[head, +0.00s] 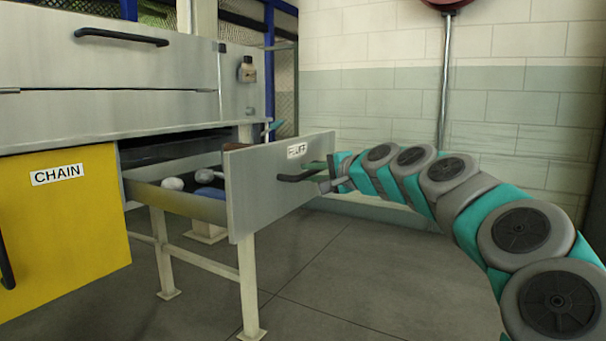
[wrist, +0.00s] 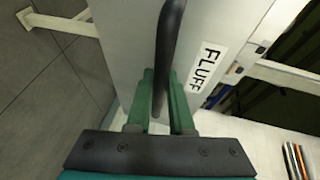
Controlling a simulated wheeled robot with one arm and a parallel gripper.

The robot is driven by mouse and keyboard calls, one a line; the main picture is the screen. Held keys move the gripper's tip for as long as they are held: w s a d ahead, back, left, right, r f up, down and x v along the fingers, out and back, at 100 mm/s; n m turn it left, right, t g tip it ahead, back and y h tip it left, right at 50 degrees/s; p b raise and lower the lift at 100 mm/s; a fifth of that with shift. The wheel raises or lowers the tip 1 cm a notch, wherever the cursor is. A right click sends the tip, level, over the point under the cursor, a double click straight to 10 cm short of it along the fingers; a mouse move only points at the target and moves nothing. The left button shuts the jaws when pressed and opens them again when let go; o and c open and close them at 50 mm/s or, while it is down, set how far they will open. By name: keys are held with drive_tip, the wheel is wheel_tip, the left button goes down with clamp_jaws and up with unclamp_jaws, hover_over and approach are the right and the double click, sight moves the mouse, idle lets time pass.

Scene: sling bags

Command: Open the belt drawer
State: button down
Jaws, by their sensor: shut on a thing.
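A grey drawer (head: 262,197) labelled FLUFF stands pulled out from the metal unit. My gripper (head: 326,174) is shut on its dark bar handle (head: 292,178). In the wrist view the handle (wrist: 168,40) runs between my green fingers (wrist: 161,95), beside the FLUFF label (wrist: 207,68). Inside the open drawer lie pale round items (head: 173,183) and a blue item (head: 209,193), partly hidden by the drawer front. I see no label reading BELT in either view.
A yellow front (head: 75,225) labelled CHAIN is at the left. Above it is a wide grey panel (head: 90,60) with a dark handle (head: 121,36). Pale legs (head: 248,280) support the unit. The floor (head: 340,275) in front is clear. A tiled wall (head: 530,100) stands behind.

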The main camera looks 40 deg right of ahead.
drive_tip(key=shift+d, duration=0.1)
drive_tip(key=c, duration=0.8)
unclamp_jaws()
drive_tip(key=s+r, duration=0.1)
drive_tip(key=s, duration=0.6)
drive_tip(key=shift+s+a+r, duration=0.2)
drive_tip(key=shift+s, duration=0.15)
